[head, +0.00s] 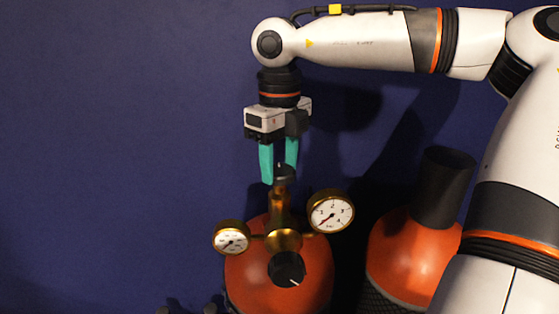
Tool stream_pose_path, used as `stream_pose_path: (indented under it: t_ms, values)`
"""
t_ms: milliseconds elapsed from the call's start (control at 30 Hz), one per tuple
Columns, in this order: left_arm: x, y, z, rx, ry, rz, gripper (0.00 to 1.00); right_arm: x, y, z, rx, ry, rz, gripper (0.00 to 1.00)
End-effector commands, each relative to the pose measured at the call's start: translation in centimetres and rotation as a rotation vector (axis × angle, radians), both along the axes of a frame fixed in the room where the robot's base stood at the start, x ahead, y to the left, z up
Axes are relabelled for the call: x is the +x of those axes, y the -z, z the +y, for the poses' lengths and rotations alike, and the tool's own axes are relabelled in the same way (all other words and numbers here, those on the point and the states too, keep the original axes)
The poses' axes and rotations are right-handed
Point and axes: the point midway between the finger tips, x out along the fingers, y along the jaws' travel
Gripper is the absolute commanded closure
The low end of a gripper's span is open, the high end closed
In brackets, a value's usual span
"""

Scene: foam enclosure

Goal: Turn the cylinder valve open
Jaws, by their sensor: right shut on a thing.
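An orange gas cylinder (249,276) stands at the lower middle of the head view, with a brass valve body (279,207) on top. The cylinder valve's dark knob (286,173) sits at the top of the brass stem. My right gripper (279,178) points straight down from above, its two teal fingers closed on the dark knob. The fingers partly hide the knob, so its turn angle cannot be told. A brass regulator with a left gauge (231,238), a right gauge (331,212) and a black front knob (287,269) is on the valve. My left gripper is not in view.
A second orange cylinder (405,254) with a dark cap (443,187) stands to the right, partly behind my right arm. A dark blue wall (120,140) fills the background. The space left of the gauges is clear. Small dark objects (185,308) show at the bottom edge.

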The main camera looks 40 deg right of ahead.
Motion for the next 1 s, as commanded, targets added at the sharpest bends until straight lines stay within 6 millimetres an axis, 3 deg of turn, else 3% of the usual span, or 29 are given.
stream_pose_path:
  t_ms: [367, 1000]
  values:
    - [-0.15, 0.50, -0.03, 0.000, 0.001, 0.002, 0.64, 0.02, -0.01, -0.03, -0.003, -0.169, -0.001, 0.74]
    - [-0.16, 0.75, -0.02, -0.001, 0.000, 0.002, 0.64, 0.02, -0.15, -0.02, -0.002, -0.767, -0.002, 0.74]
